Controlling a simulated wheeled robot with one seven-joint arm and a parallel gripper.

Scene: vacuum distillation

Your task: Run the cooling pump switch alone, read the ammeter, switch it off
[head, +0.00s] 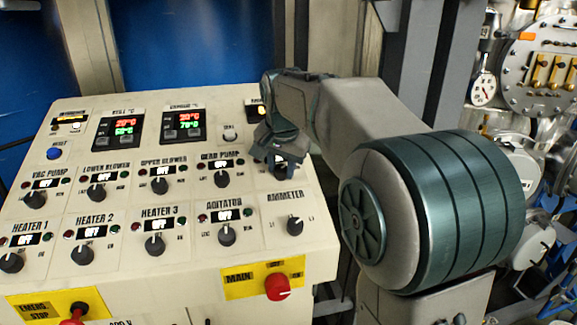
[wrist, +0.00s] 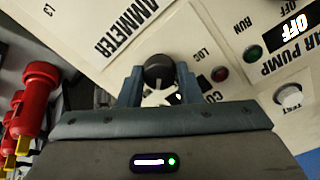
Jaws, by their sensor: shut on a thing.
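My gripper (head: 280,150) is at the upper right of the control panel (head: 150,275), right of the gear pump switch (head: 221,179). In the wrist view its fingers (wrist: 158,84) are shut on a dark round knob (wrist: 158,68). A partly covered label starting with "CO" (wrist: 212,97) is beside it, so it appears to be the cooling pump switch. Its display and pointer setting cannot be read. The ammeter selector knob (head: 295,225) is below my gripper, with its label (wrist: 128,28) also in the wrist view. No ammeter reading is legible.
Vac pump (head: 96,192), lower blower and upper blower (head: 159,184) switches show OFF, as do the heaters. A red main knob (head: 278,287) and a red emergency stop (head: 74,315) are along the lower panel. Pipework and gauges (head: 484,88) stand at the right.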

